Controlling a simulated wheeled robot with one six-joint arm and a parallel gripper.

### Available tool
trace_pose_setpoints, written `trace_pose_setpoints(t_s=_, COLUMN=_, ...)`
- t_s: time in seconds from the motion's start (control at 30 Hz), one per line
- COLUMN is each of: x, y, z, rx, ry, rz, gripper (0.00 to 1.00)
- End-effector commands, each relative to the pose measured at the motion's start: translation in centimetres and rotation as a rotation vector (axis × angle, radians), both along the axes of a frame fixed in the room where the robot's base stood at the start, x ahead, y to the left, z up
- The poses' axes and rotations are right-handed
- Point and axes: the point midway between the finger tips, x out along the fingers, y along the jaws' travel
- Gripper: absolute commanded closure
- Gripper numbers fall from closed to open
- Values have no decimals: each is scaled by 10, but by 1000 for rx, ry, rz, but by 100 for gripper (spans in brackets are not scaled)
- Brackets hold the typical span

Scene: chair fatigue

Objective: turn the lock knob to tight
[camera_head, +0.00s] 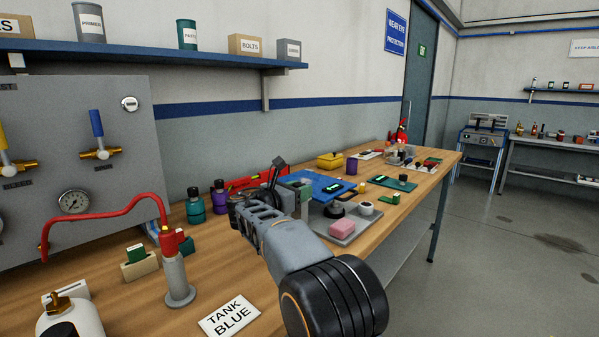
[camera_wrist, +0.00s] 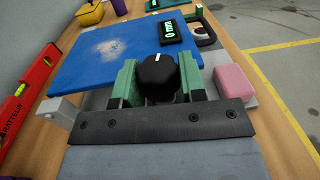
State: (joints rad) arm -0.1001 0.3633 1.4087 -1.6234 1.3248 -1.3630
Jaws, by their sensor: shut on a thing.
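The lock knob (camera_wrist: 157,78) is black and round, with a white mark near the top of its visible face. It stands between the two green fingers of my gripper (camera_wrist: 159,72) in the wrist view, and the gripper is shut on it. The knob is beside the near edge of a blue board (camera_wrist: 95,52) with a pale worn patch. In the head view my gripper (camera_head: 301,195) is over the workbench beside the blue board (camera_head: 325,184), and I cannot make out the knob there. The tight marking does not show in either view.
A pink block (camera_wrist: 235,83) lies right of the knob on a grey plate (camera_head: 352,223). A small digital display (camera_wrist: 172,31) sits on the board's far part. A red level (camera_wrist: 27,95) lies at left.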

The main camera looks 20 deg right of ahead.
Motion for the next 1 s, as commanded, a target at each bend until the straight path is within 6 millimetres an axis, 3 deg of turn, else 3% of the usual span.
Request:
trace_pose_setpoints(t_s=0.03, x=2, y=1, z=12, rx=0, ry=6, rz=-45, gripper=86)
trace_pose_setpoints(t_s=0.5, x=0, y=-1, z=11, rx=-1, ry=4, rz=-472, gripper=86)
trace_pose_setpoints(t_s=1.0, x=-1, y=-1, z=4, rx=0, ry=2, rz=-721, gripper=86)
